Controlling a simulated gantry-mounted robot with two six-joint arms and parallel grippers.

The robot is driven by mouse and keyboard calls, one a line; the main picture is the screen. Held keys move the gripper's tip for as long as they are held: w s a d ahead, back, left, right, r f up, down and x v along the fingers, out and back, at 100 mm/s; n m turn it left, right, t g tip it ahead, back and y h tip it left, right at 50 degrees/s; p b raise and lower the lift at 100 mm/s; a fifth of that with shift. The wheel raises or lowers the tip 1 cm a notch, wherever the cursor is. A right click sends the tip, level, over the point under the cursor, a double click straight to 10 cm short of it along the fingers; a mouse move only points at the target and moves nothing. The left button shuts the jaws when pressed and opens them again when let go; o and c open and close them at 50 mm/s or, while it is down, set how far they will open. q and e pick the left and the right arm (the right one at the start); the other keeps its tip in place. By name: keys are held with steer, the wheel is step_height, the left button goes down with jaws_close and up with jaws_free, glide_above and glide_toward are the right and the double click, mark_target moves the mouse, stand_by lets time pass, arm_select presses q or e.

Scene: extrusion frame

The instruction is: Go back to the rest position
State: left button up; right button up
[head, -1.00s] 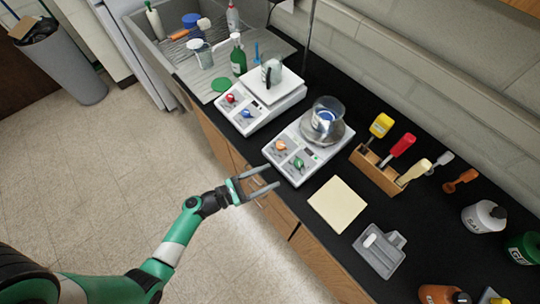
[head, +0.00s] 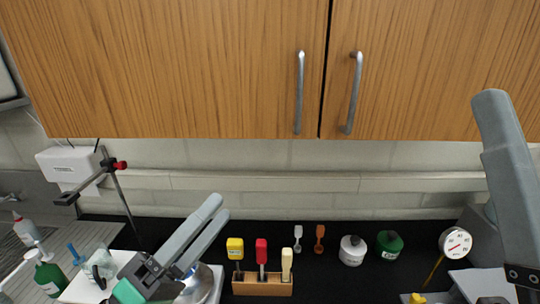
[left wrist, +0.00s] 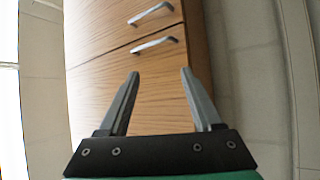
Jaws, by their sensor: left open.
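My left gripper (head: 218,214) is raised in the lower left of the head view, its two grey fingers pointing up and to the right. In the left wrist view its fingers (left wrist: 160,80) are spread apart with nothing between them, and wooden cabinet doors with metal handles lie beyond. My right gripper (head: 505,150) shows at the right edge of the head view as a large grey finger close to the camera. The rest of it is cut off, so its opening cannot be judged.
Wall cabinets (head: 170,65) hang above the black counter (head: 330,285). A wooden rack (head: 262,284) holds yellow, red and cream-handled tools. A white jar (head: 352,250), a green jar (head: 389,244) and a dial gauge (head: 455,243) stand to the right. A clamp stand (head: 118,190) is at left.

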arm_select(q)
steer(key=s+a+r+m+t+y, duration=0.1)
steer(key=s+r+m+t, duration=0.15)
steer(key=r, duration=0.35)
steer(key=s+a+r+m+t+y, duration=0.1)
steer(key=s+r+m+t, duration=0.15)
steer(key=r, duration=0.45)
steer(key=s+a+r+m+t+y, duration=0.3)
steer(key=s+a+r+t+y, duration=0.15)
steer(key=a+y, duration=0.5)
step_height(320, 180, up, 18)
steer(key=d+p, duration=0.2)
steer(key=p, duration=1.7)
steer(key=shift+s+r, duration=0.2)
steer(key=shift+s, duration=0.05)
